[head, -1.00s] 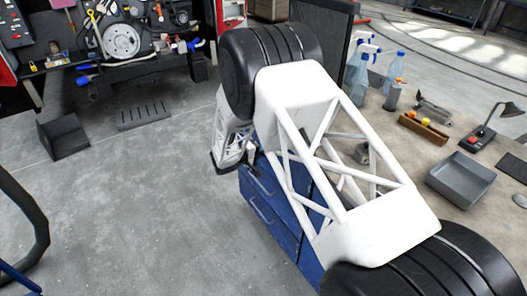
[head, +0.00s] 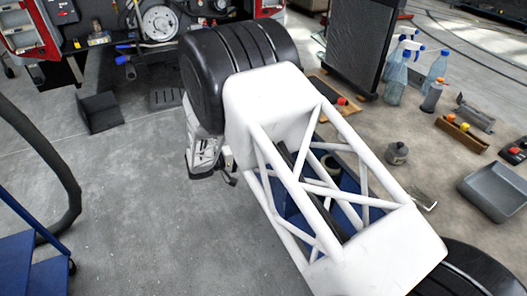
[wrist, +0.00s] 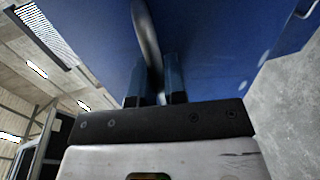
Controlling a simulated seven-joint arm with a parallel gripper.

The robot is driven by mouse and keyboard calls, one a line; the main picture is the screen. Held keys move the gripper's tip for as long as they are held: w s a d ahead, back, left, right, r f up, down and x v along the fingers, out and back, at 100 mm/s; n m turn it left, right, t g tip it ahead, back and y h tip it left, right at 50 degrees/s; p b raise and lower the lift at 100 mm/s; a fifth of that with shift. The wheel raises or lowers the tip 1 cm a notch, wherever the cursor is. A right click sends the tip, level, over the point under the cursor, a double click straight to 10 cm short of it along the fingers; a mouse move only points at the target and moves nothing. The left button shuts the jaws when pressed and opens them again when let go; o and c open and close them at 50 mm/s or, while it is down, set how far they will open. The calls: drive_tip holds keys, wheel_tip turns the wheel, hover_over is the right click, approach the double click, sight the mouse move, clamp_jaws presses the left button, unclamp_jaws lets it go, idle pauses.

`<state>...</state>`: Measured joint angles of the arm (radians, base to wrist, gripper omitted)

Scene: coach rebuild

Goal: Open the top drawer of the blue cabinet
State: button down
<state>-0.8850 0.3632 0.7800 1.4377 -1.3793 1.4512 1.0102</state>
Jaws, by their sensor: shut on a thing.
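The blue cabinet (head: 348,212) is mostly hidden behind my arm in the head view; blue parts show between the white struts. In the wrist view a blue front panel (wrist: 225,45) fills the upper part. A pale, curved bar handle (wrist: 147,35) runs down between the two fingers of my gripper (wrist: 156,85), which is shut on it. In the head view my gripper (head: 229,168) is at the left, beyond the big black joint, and its fingertips are hard to make out. How far the top drawer stands out is hidden.
A black box (head: 100,113) stands on the floor. The floor between is clear.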

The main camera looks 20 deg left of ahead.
drive_tip(key=f+v, duration=0.2)
drive_tip(key=v, duration=1)
drive_tip(key=shift+s+a+f, duration=0.2)
drive_tip(key=shift+s+a, duration=0.15)
drive_tip(key=shift+a, duration=0.05)
drive_tip(key=c, duration=1.2)
unclamp_jaws()
drive_tip(key=v, duration=0.7)
drive_tip(key=shift+s+a, duration=0.25)
drive_tip(key=shift+s, duration=0.05)
drive_tip(key=shift+r, duration=0.1)
